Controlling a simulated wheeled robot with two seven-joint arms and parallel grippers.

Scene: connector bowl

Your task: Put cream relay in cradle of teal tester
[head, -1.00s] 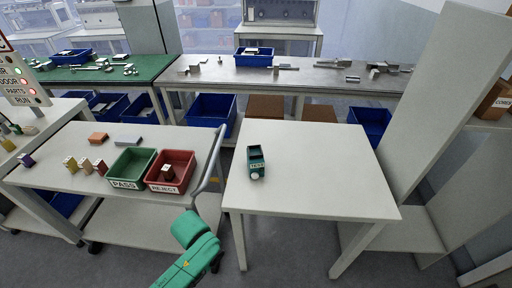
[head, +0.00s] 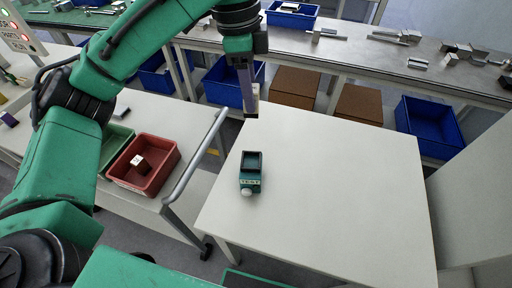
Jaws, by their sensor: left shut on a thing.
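The teal tester (head: 251,183) stands on the white table, left of its middle. Its dark, open cradle (head: 252,161) faces up and looks empty. My left gripper (head: 252,105) reaches in from the left and points down over the table's back left corner, behind the tester and apart from it. It is shut on a small cream piece, the cream relay (head: 256,91), which is mostly hidden by the fingers. My right gripper is not in view.
A red bin (head: 165,180) holding a dark part and a green bin (head: 118,137) stand on the cart at left. The cart's grey handle (head: 197,160) rises beside the table's left edge. The table right of the tester is clear.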

